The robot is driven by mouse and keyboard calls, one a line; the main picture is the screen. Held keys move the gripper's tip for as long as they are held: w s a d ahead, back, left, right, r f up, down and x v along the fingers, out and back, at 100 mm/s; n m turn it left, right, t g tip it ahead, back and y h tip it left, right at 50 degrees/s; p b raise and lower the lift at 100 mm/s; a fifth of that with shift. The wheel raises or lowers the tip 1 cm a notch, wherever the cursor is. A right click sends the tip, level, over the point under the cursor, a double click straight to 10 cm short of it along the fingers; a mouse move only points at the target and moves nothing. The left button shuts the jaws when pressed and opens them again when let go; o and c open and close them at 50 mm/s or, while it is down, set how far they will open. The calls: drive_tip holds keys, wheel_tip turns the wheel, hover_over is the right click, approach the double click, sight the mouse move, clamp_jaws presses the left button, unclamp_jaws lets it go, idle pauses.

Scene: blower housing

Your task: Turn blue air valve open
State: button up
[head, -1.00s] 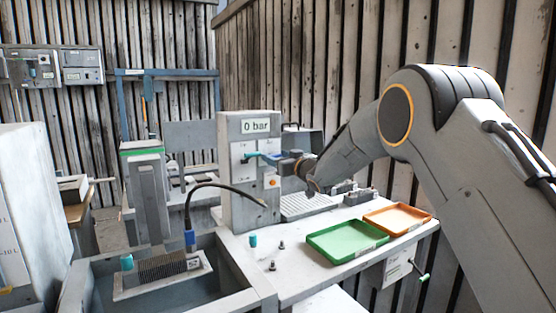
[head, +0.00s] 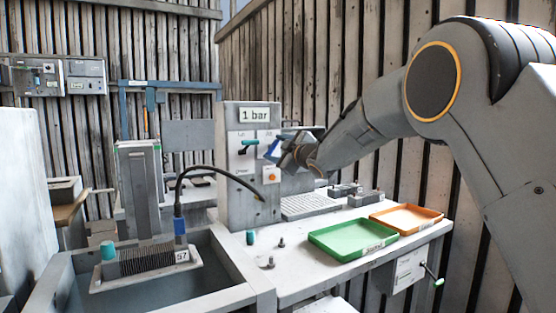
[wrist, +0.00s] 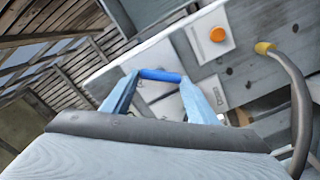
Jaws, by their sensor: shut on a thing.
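The blue air valve handle (head: 272,148) is on the front of the grey panel box (head: 238,195), at its right side. It stands tilted in the head view. My gripper (head: 279,150) is at the panel, shut on this handle. In the wrist view the blue handle (wrist: 160,75) spans between the two pale blue fingertips. The display (head: 255,115) at the top of the box reads "1 bar". My gripper and wrist partly hide the valve's plate in the head view.
A teal lever (head: 247,146) sits left of the blue handle. An orange button (head: 271,177) is below; a black hose (head: 225,172) arcs in front of the box. Green (head: 350,238) and orange (head: 406,218) trays lie on the bench, front right.

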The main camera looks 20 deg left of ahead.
drive_tip(key=n+b, duration=0.4)
drive_tip(key=shift+a+f+b, duration=0.1)
drive_tip(key=shift+f+b, duration=0.2)
drive_tip(key=shift+b, duration=0.1)
drive_tip(key=n+b, duration=0.3)
drive_tip(key=shift+s, duration=0.1)
drive_tip(key=shift+n, duration=0.4)
drive_tip(key=o, duration=1)
drive_tip(key=shift+r, duration=0.1)
drive_tip(key=shift+o, duration=0.2)
